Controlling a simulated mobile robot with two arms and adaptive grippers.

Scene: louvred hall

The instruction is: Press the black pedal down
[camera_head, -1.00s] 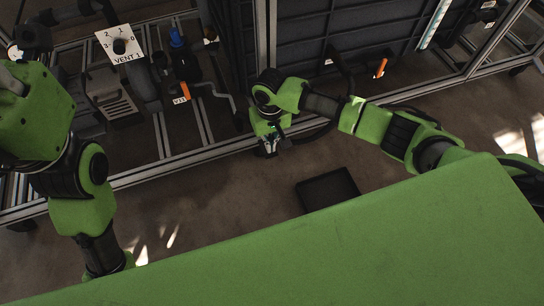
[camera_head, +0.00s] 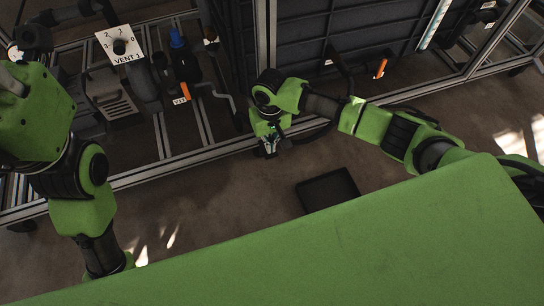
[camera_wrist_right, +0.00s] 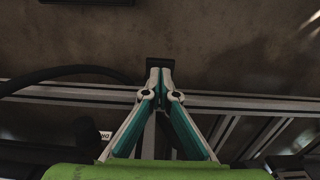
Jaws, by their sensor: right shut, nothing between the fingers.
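The black pedal (camera_head: 328,190) is a flat, dark, square plate on the floor, right of the picture's middle, near the front edge of my green body. A dark edge at the top left of the right wrist view (camera_wrist_right: 85,2) may be part of it. My right gripper (camera_head: 268,150) points down near the frame's lower rail, to the left of the pedal and apart from it. In the right wrist view its teal and pale fingers (camera_wrist_right: 160,72) meet at the tips, shut and empty. My left arm is at the left; its gripper does not show.
A metal rail (camera_head: 190,158) runs along the front of the rack. Behind it are a white VENT 1 dial plate (camera_head: 121,45), an orange V11 tag (camera_head: 182,97) and an orange-handled part (camera_head: 381,68). The floor around the pedal is clear.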

